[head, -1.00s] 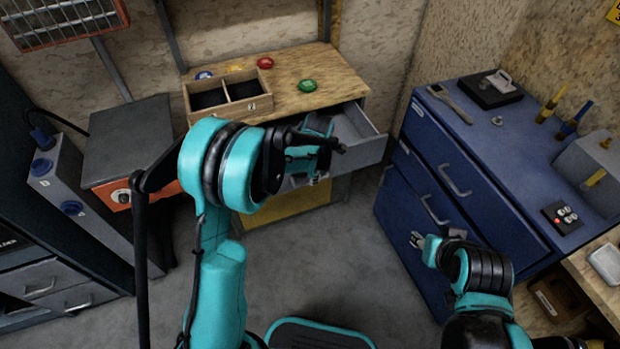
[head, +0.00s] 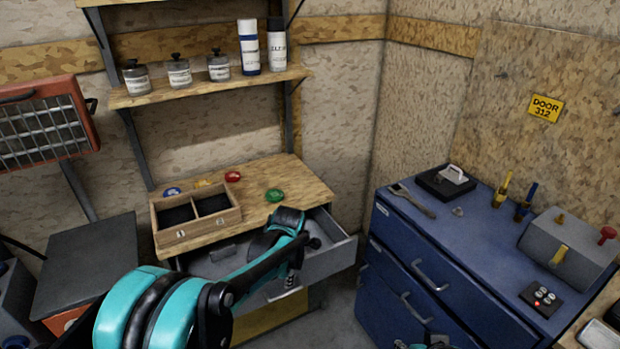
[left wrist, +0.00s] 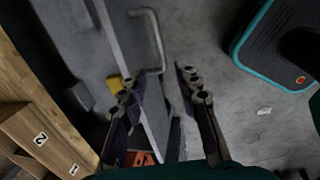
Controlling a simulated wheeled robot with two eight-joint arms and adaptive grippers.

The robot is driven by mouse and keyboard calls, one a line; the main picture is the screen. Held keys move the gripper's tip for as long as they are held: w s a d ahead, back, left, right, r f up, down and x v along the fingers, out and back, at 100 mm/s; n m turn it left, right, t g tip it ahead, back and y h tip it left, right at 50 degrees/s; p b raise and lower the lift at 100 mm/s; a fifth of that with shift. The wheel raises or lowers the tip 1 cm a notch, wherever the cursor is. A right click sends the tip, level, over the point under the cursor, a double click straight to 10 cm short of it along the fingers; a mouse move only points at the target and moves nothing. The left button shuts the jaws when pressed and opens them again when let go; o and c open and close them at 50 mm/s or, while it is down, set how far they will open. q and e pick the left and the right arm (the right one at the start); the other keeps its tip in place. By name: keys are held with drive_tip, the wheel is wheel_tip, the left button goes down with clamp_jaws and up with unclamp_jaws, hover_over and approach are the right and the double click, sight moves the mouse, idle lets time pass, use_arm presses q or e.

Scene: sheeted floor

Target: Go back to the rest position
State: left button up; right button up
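My left arm comes in from the lower left in the head view. Its gripper (head: 291,281) hangs over the open grey drawer (head: 335,262) of the wooden-topped bench, partly hidden by its own wrist. In the left wrist view its two dark fingers (left wrist: 158,84) are apart with nothing held between them. The drawer's bar handle (left wrist: 153,40) shows just beyond the fingers, and I cannot tell how close they are to it. Only a sliver of my right arm shows at the bottom edge of the head view, so its finger state cannot be made out.
A divided wooden box (head: 196,217) and red, green, blue and yellow discs sit on the bench top (head: 290,190). A shelf (head: 205,88) with jars and cans hangs above. A blue cabinet (head: 455,250) with tools stands at right. A wall heater (head: 42,122) is at left.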

use_arm(q)
drive_tip(key=s+a+r+m+t, duration=0.1)
drive_tip(key=s+r+m, duration=0.2)
drive_tip(key=s+m, duration=0.4)
drive_tip(key=s+a+r+m+t, duration=0.2)
drive_tip(key=s+r+m, duration=0.1)
drive_tip(key=s+m, duration=0.5)
drive_tip(key=s+a+r+m+t+h, duration=0.1)
drive_tip(key=s+r+m+t, duration=0.1)
drive_tip(key=s+m, duration=0.6)
drive_tip(key=shift+s+a+r+m, duration=0.2)
drive_tip(key=shift+a+r+m, duration=0.15)
drive_tip(key=shift+r+m, duration=0.4)
